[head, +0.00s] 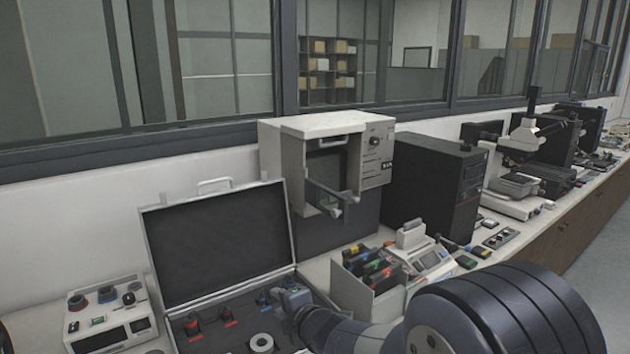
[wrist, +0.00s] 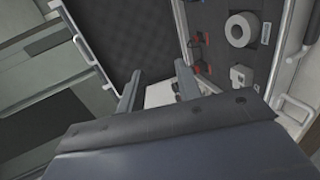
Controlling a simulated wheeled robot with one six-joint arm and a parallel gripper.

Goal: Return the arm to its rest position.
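My arm comes in from the lower right of the head view, with a large dark ribbed joint, and reaches left over the open case. In the wrist view my gripper (wrist: 157,84) has its two grey fingers apart. A pale patch shows between them and looks like a surface beyond, not something held. In the head view the fingertips are hard to make out against the case. The open case (head: 216,244) has a dark foam lid standing up; its lid foam (wrist: 140,38) also shows in the wrist view.
A beige machine (head: 288,140) with an open front stands behind the case. A grey bin (head: 350,290) of coloured items stands right of the case, close to my arm. A control box (head: 108,312) is at the left. A white roll (wrist: 241,29) lies in the case.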

